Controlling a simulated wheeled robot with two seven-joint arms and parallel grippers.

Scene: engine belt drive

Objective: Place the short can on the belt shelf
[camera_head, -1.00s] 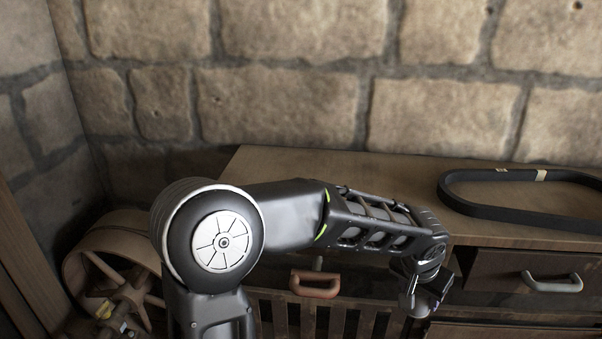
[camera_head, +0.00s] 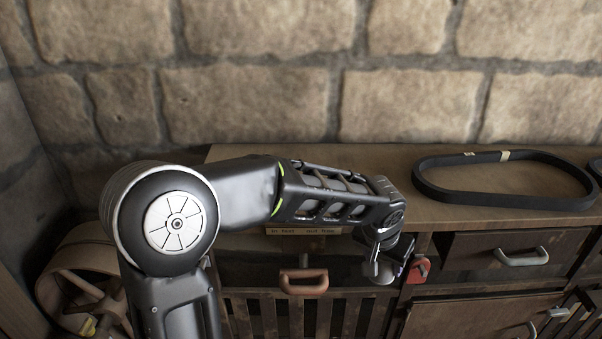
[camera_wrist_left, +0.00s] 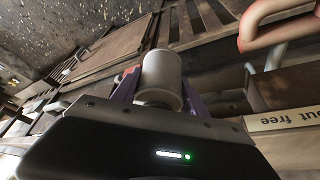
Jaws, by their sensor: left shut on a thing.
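My left gripper (camera_head: 388,268) hangs in front of the cabinet, below its top edge. In the left wrist view it is shut on the short can (camera_wrist_left: 163,72), a plain light grey cylinder between the purple-grey fingers. In the head view the can is small and mostly hidden by the wrist. The wooden cabinet (camera_head: 345,165) has a long top with a black belt loop (camera_head: 520,203) on it. A pale label (camera_head: 303,231) is on the front edge above an open, dark shelf space (camera_head: 252,268); part of the label (camera_wrist_left: 285,117) reads "out free" in the wrist view. My right gripper is not in view.
An orange-brown handle (camera_head: 303,284) stands in front of the shelf space, above a slatted front. A red part (camera_head: 419,270) is just right of the gripper. A drawer (camera_head: 500,257) with a grey handle is further right. A spoked wheel (camera_head: 72,285) stands at left.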

